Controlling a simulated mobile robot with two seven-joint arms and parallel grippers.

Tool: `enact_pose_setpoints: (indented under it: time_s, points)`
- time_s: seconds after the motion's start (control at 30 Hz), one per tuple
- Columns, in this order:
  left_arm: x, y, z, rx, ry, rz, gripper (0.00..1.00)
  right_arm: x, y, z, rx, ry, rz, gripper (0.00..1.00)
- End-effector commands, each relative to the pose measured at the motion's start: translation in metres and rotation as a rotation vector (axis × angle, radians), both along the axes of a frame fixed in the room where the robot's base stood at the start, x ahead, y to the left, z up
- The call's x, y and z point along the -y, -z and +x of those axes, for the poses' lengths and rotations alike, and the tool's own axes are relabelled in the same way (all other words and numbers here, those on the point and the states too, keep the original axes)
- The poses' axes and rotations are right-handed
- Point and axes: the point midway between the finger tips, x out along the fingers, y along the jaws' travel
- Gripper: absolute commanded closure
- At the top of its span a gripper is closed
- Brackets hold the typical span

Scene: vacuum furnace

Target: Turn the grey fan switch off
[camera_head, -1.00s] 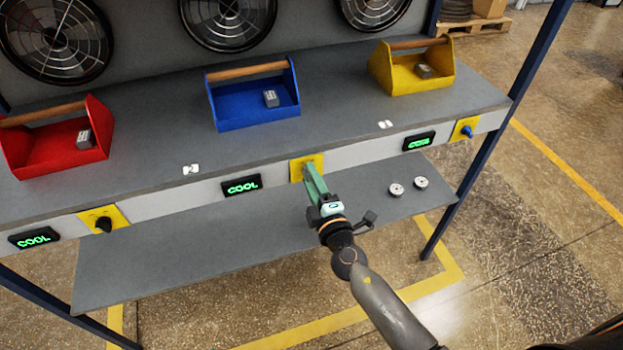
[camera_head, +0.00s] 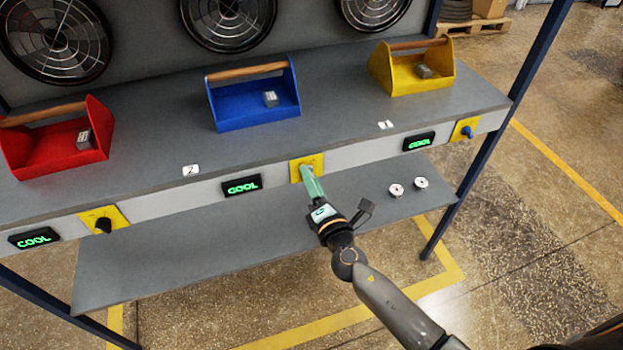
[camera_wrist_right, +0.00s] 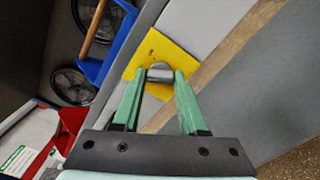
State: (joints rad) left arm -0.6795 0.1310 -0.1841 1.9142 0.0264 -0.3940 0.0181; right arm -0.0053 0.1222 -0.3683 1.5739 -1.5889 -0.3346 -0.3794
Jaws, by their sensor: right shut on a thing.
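The grey fan switch (camera_wrist_right: 160,71) is a small rounded knob on a yellow plate (camera_head: 307,160) in the middle of the bench's front edge. My right gripper (camera_head: 306,171) reaches it from the front. In the right wrist view its green fingers (camera_wrist_right: 160,77) are shut on the grey knob, one on each side. In the head view the fingers hide the knob. The display (camera_head: 242,186) left of the plate reads COOL in green. My left gripper is not in view.
A black knob (camera_head: 103,225) and a blue knob (camera_head: 467,131) sit on other yellow plates along the edge. Red (camera_head: 50,170), blue (camera_head: 255,115) and yellow (camera_head: 420,84) toolboxes stand on the bench. Two small round objects lie on the lower shelf (camera_head: 230,253).

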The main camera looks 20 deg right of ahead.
Motion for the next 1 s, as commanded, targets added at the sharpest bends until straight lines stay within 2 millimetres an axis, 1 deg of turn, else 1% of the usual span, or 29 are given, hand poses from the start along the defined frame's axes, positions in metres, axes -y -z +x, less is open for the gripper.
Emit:
enact_pose_setpoints:
  time_s: [0.5, 0.53, 0.7, 0.8, 1.0]
  points:
    - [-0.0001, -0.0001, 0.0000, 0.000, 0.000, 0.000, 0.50, 0.0003, -0.0007, 0.0005, 0.002, 0.000, -0.025, 1.00]
    - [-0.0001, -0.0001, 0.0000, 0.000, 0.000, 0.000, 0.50, 0.0003, -0.0007, 0.0005, 0.003, 0.000, -0.025, 0.56]
    - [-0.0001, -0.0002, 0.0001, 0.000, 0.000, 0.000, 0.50, 0.0002, -0.0006, 0.0004, 0.002, 0.000, -0.024, 0.37]
    - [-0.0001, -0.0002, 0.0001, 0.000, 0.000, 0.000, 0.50, 0.0002, -0.0005, 0.0003, 0.002, 0.000, -0.023, 0.28]
    - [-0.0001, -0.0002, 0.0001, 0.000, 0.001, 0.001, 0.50, 0.0001, -0.0002, 0.0000, 0.001, 0.000, -0.022, 0.28]
